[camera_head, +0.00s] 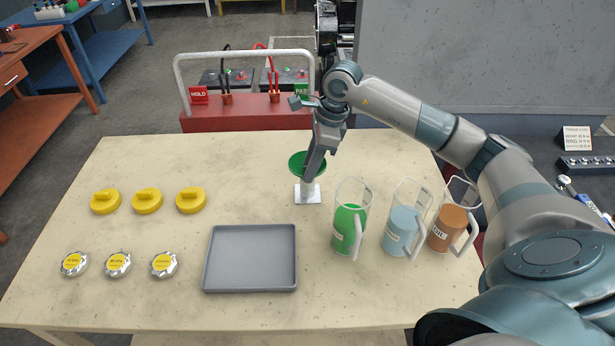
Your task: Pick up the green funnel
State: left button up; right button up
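The green funnel (296,162) stands in a small white holder (307,194) near the back middle of the table. My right gripper (309,178) points down at the funnel and hides its right and front part. One finger overlaps the funnel's rim in the picture. I cannot tell whether the fingers touch the funnel or are shut on it. My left gripper is not in view.
A grey tray (251,288) lies at the front middle of the table (200,160). Jugs with green (349,225), blue (402,230) and brown (450,225) contents stand right. Yellow caps (147,201) and silver caps (118,264) lie left. The table's back left is clear.

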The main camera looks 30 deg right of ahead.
grip_shut()
dwell(1.4)
